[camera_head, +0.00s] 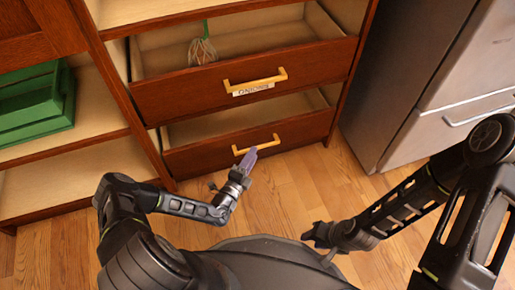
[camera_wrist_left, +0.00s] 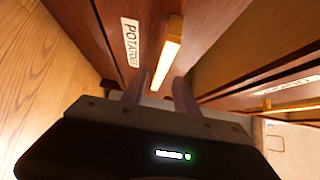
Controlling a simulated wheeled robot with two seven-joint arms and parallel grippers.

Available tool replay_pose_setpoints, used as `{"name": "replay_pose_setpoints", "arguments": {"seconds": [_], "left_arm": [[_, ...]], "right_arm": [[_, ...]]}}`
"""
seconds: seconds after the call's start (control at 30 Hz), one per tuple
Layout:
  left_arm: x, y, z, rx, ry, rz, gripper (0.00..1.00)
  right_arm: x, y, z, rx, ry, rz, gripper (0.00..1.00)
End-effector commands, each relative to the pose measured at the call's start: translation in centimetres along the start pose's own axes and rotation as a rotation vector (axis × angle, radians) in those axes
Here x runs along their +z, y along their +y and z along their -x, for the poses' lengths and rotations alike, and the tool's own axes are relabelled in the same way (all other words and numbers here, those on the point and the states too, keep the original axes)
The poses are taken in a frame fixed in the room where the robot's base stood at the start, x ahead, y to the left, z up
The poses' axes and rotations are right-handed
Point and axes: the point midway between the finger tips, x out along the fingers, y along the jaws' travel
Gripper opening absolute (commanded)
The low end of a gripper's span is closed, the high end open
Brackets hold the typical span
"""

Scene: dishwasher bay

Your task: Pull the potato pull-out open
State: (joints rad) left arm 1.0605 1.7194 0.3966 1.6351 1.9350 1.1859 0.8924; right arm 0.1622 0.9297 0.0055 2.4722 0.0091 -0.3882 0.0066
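The potato pull-out (camera_head: 205,160) is the lower drawer, with a dark red-brown front. Part of its interior shows behind the front, so it stands at least partly open. Its yellow bar handle (camera_head: 268,147) also shows in the left wrist view (camera_wrist_left: 172,42), beside the POTATOES label (camera_wrist_left: 131,42). My left gripper (camera_head: 249,160) is at this handle. In the wrist view its fingers (camera_wrist_left: 161,84) are apart, with the handle's near end between them in the picture; I cannot tell contact. My right gripper (camera_head: 314,235) is low over the floor, away from the drawers; its fingers are unclear.
The upper ONIONS drawer (camera_head: 180,94) is also open and holds a net bag (camera_head: 202,50). A green crate (camera_head: 35,108) sits on the left shelf. A grey metal appliance (camera_head: 405,75) stands to the right. Wooden floor (camera_head: 300,180) in front of the drawers is clear.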

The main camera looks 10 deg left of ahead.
Motion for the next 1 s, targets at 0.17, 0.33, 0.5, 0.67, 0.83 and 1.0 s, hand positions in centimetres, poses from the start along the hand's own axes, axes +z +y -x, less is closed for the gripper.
{"name": "replay_pose_setpoints", "arguments": {"seconds": [0.17, 0.33, 0.5, 0.67, 0.83, 1.0], "left_arm": [[0.0, 0.2, -2.9, -0.003, 0.001, -0.002, 0.36], [0.0, 0.1, -4.5, -0.001, 0.001, -0.001, 0.36], [0.0, 0.0, -4.7, -0.001, 0.001, 0.000, 0.36], [0.0, 0.0, -4.7, -0.001, 0.001, 0.000, 0.34], [0.0, 0.0, -4.7, 0.000, 0.001, 0.000, 0.20], [0.0, 0.0, -4.7, 0.000, 0.001, 0.000, 0.06]], "right_arm": [[-0.1, 0.4, -1.3, 0.000, 0.005, -0.001, 0.36], [-0.1, 0.5, -1.7, 0.000, 0.008, -0.001, 0.36], [-0.2, 0.5, -1.7, 0.000, 0.009, -0.001, 0.36], [-0.2, 0.5, -1.6, 0.000, 0.009, -0.001, 0.36], [-0.2, 0.5, -1.6, 0.000, 0.009, -0.001, 0.36], [-0.2, 0.5, -1.6, 0.000, 0.009, -0.001, 0.36]]}}
